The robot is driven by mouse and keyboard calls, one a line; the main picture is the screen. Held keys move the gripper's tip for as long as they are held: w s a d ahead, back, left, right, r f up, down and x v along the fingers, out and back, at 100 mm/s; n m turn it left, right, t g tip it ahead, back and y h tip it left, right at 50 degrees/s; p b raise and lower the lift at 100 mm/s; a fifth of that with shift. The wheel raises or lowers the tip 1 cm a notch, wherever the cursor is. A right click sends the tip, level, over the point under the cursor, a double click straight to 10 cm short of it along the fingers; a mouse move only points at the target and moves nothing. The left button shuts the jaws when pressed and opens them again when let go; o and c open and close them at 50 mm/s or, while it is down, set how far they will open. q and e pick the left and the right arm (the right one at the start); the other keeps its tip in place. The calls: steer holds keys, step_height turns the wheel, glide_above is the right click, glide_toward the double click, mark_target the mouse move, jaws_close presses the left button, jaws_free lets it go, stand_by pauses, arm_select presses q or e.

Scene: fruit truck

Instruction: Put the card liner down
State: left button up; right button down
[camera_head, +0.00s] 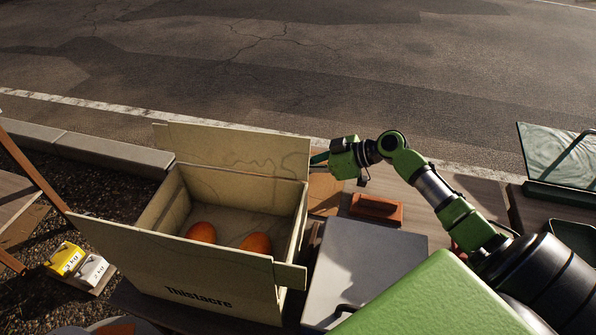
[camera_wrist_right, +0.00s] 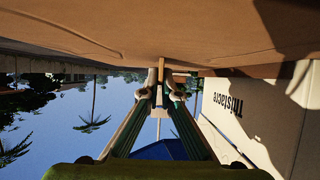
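The card liner (camera_head: 325,193) is a flat brown sheet just right of the pale crate (camera_head: 163,213), partly hidden behind the crate and my arm. It spans the top of the right wrist view (camera_wrist_right: 110,30), which is upside down. My right gripper (camera_head: 318,159) is at the crate's far right corner, above the liner. In the wrist view its fingers (camera_wrist_right: 162,92) are close together on a thin brown upright piece of the liner. I cannot tell whether the liner touches the table. My left gripper is not in view.
The open crate holds two orange fruits (camera_head: 202,232) (camera_head: 256,243). A reddish-brown block (camera_head: 376,208) and a grey flat-topped unit (camera_head: 362,265) lie to its right. Yellow (camera_head: 66,258) and white (camera_head: 91,270) weights stand at left. A glass panel (camera_head: 558,157) stands at far right.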

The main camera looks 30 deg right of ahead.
steer(key=shift+r, duration=0.1)
steer(key=c, duration=2.3)
jaws_free()
